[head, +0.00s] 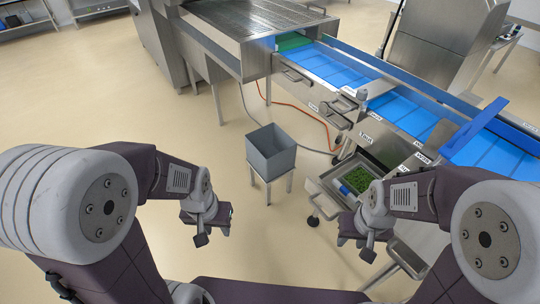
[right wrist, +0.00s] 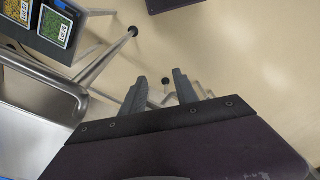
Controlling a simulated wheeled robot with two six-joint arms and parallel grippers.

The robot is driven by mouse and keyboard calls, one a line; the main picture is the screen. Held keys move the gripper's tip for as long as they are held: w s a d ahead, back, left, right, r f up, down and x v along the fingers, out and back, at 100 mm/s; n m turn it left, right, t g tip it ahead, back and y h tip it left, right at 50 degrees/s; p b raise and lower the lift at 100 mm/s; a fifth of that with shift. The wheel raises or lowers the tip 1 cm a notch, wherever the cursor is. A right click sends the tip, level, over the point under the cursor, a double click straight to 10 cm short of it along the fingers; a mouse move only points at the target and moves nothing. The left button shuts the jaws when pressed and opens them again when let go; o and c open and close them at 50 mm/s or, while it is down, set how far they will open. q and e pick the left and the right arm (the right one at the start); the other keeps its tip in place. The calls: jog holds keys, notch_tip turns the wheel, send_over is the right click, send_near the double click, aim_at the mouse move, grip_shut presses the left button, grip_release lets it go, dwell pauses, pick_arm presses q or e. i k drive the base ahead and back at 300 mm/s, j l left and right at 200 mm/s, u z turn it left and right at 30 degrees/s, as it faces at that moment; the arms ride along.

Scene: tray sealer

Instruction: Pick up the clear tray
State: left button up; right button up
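I cannot clearly make out a clear tray in either view. A container with green contents (head: 357,179) sits by the conveyor's near side in the head view, with a small blue and white item (head: 346,190) beside it. My right gripper (head: 367,243) hangs in front of that area, apart from it. In the right wrist view its two fingers (right wrist: 159,80) are spread with nothing between them. My left gripper (head: 216,228) hangs over the floor, left of the grey bin, touching nothing; its finger gap is not clear.
A grey bin (head: 270,153) stands on a small stand. The blue conveyor (head: 400,108) runs along the right. Labelled containers of yellow (right wrist: 18,10) and green (right wrist: 55,28) contents show beside a steel basin (right wrist: 40,95). The floor at the left is free.

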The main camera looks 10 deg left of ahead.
aim_at(356, 181)
jog(key=i+j+z, duration=0.25)
jog(key=j+z, duration=0.25)
jog(key=j, duration=0.2)
jog(key=j+z, duration=0.3)
jog(key=i+j+z, duration=0.65)
jog(key=z, duration=0.2)
jog(key=i+j+z, duration=0.2)
jog(key=j+z, duration=0.2)
jog(key=j, duration=0.25)
jog(key=i+j+z, duration=0.1)
jog(key=i+z, duration=0.15)
